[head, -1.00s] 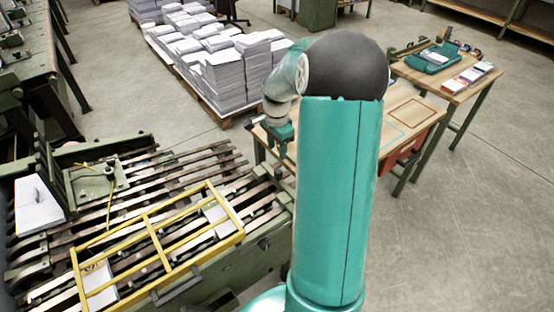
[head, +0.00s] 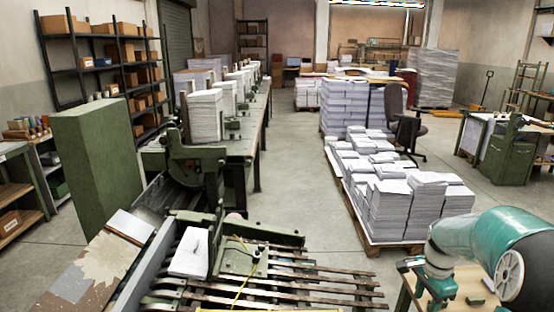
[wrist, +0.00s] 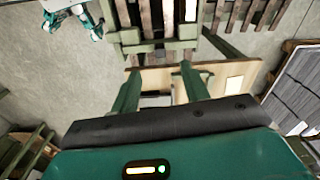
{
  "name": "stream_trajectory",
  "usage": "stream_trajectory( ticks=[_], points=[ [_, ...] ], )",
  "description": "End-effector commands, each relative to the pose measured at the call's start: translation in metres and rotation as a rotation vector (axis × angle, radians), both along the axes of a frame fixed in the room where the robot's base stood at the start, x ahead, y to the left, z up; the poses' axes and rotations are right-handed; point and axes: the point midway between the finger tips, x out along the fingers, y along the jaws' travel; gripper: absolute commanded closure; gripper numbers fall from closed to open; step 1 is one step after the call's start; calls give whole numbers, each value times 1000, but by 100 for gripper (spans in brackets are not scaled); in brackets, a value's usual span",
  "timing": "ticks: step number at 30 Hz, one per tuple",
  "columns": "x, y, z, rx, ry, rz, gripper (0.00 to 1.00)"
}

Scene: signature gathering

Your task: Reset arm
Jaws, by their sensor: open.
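My gripper shows in the wrist view (wrist: 161,70) with its two green fingers spread apart and nothing between them. In the head view, part of my arm and its green end (head: 436,284) are at the bottom right, above a wooden table (head: 468,282). The fingertips are not clear there. In the wrist view, the wooden table (wrist: 228,76) lies behind the fingers, with a pale rectangle on it.
A green machine with slatted rails (head: 310,278) fills the front, with a white paper stack (head: 188,262) on it. Paper stacks (head: 408,205) stand on a pallet to the right. A green cabinet (head: 97,165) is at left. Open floor (head: 295,180) runs between.

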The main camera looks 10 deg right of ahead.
Motion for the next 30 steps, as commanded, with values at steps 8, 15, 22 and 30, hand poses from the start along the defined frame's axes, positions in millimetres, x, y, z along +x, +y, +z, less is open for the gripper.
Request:
stream_trajectory(
  ticks=[8,15,22,30],
  points=[
    [-17,98,76,-116,-66,425,55],
    [-56,172,120,-204,-137,785,55],
    [-105,230,143,-280,-224,1123,55],
    [-156,273,147,-350,-329,1448,55]
  ],
)
